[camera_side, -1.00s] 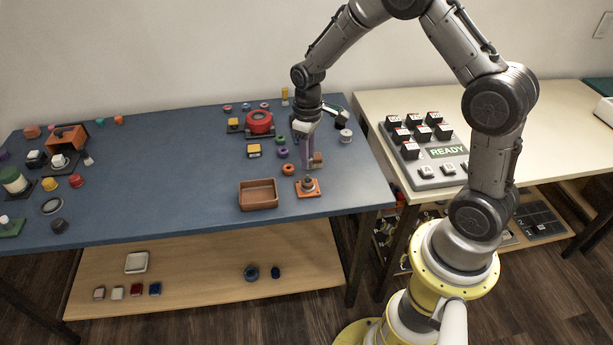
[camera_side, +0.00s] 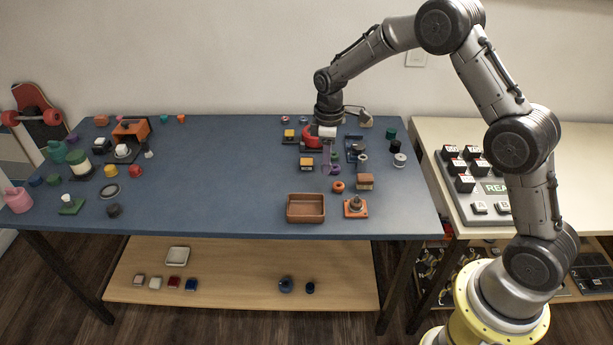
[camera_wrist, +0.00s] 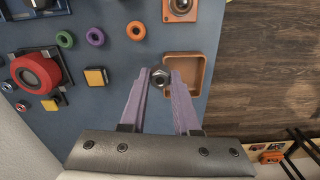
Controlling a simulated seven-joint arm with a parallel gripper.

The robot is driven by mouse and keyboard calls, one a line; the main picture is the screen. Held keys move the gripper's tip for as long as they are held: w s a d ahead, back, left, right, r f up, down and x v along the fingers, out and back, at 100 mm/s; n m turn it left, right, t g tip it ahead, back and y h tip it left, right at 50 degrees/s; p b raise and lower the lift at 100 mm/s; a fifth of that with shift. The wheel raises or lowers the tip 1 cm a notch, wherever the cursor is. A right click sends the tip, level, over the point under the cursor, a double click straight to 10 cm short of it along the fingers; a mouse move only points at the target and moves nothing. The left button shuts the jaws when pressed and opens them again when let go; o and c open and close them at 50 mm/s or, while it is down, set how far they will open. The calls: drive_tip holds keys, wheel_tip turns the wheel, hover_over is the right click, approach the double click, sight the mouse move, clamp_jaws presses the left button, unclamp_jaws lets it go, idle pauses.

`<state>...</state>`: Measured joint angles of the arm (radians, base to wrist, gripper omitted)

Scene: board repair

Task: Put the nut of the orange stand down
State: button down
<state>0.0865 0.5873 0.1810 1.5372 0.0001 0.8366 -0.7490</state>
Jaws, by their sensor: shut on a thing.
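My gripper (camera_wrist: 160,78) has its purple fingers shut on a grey metal nut (camera_wrist: 161,73), held at the fingertips in the wrist view. In the side view my gripper (camera_side: 326,167) hangs above the blue table, up and to the left of the orange stand; the nut is too small to make out there. The orange stand (camera_side: 347,212) sits near the table's front edge with a grey post on it. It also shows at the top of the wrist view (camera_wrist: 168,14), apart from the nut.
A brown open tray (camera_side: 305,218) lies left of the stand, and appears empty; it is just right of the nut in the wrist view (camera_wrist: 186,54). An orange ring (camera_side: 338,186), a brown block (camera_side: 365,182) and a yellow-topped block (camera_side: 307,163) are nearby. The table's middle is clear.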

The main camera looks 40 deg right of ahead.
hover_over(306, 184)
drive_tip(key=f, duration=0.6)
drive_tip(key=shift+s+f, duration=0.3)
drive_tip(key=shift+s, duration=0.05)
drive_tip(key=shift+w+f, duration=0.25)
drive_tip(key=shift+f, duration=1.65)
drive_tip(key=shift+f, duration=0.1)
drive_tip(key=c, duration=0.6)
unclamp_jaws()
drive_tip(key=shift+c, duration=0.2)
